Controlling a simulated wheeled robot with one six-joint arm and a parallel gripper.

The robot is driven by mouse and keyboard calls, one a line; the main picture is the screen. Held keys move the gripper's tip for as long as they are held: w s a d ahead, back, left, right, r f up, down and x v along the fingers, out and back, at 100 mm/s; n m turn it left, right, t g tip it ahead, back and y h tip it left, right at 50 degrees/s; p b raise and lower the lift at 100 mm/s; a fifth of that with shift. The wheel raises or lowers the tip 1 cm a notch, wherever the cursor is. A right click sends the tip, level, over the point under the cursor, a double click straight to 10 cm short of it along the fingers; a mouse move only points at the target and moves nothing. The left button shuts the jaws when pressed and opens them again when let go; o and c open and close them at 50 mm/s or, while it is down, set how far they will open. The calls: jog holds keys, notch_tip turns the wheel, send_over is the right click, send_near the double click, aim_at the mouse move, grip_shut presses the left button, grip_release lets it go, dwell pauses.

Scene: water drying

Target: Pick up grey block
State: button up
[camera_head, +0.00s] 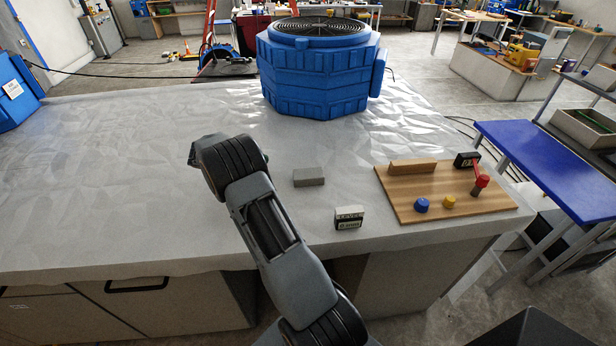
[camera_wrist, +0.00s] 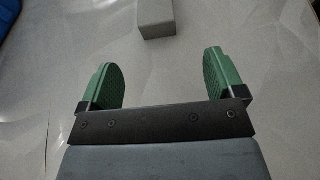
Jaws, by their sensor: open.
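The grey block (camera_head: 308,177) lies on the sheet-covered table in the head view, to the right of my arm's upper end. In the wrist view the grey block (camera_wrist: 156,18) shows at the top edge, partly cut off, ahead of my gripper and between the lines of its fingers. My gripper (camera_wrist: 165,75) is open, with two green pads spread apart and nothing between them. The block is apart from both fingers.
A wooden board (camera_head: 408,208) with a blue knob (camera_head: 421,205), a yellow knob (camera_head: 449,202) and a red lever (camera_head: 481,180) lies to the right. A small labelled box (camera_head: 349,218) stands near the front edge. A large blue fan unit (camera_head: 318,75) stands behind. The table's left side is clear.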

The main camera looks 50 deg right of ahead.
aim_at(297, 174)
jog(key=p+x, duration=0.1)
jog(key=x, duration=0.7)
jog(key=shift+s+d, duration=0.1)
jog(key=shift+d, duration=0.1)
jog(key=shift+d+r+p+x, duration=0.1)
jog(key=shift+p+x, duration=0.5)
jog(key=shift+x, duration=0.7)
jog(key=shift+d+r+p+x, duration=0.1)
jog(key=shift+p+x, duration=0.45)
jog(key=shift+x, duration=0.75)
jog(key=c, duration=1.1)
jog(key=shift+o, duration=0.2)
jog(key=shift+r, duration=0.1)
